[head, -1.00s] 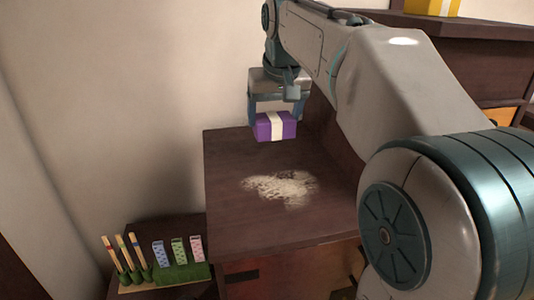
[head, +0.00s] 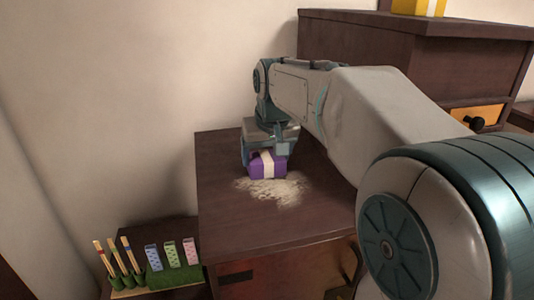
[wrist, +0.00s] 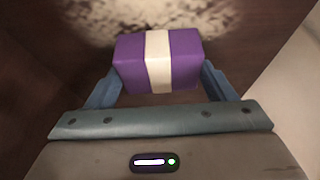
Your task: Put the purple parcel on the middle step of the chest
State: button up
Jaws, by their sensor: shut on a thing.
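The purple parcel (head: 268,165) with a white band is held between the fingers of my gripper (head: 268,158). It also shows in the wrist view (wrist: 185,60), with one blue finger on each side. The parcel is low over the brown middle step of the chest (head: 225,205), at the back edge of a pale powdery patch (head: 285,190). I cannot tell whether its underside touches the step. My arm hides part of the step's right side.
The higher step (head: 400,50) rises at the right with a yellow parcel (head: 418,7) on top. On the lower step at the left stand a green holder (head: 172,275) with patterned pieces and several upright sticks (head: 113,260). The front of the middle step is clear.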

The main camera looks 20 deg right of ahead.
jog(key=shift+f, duration=0.15)
jog(key=o, duration=1)
jog(key=shift+r, duration=0.3)
jog(key=v, duration=1.1)
jog(key=shift+s+r, duration=0.15)
jog(key=shift+r, duration=0.25)
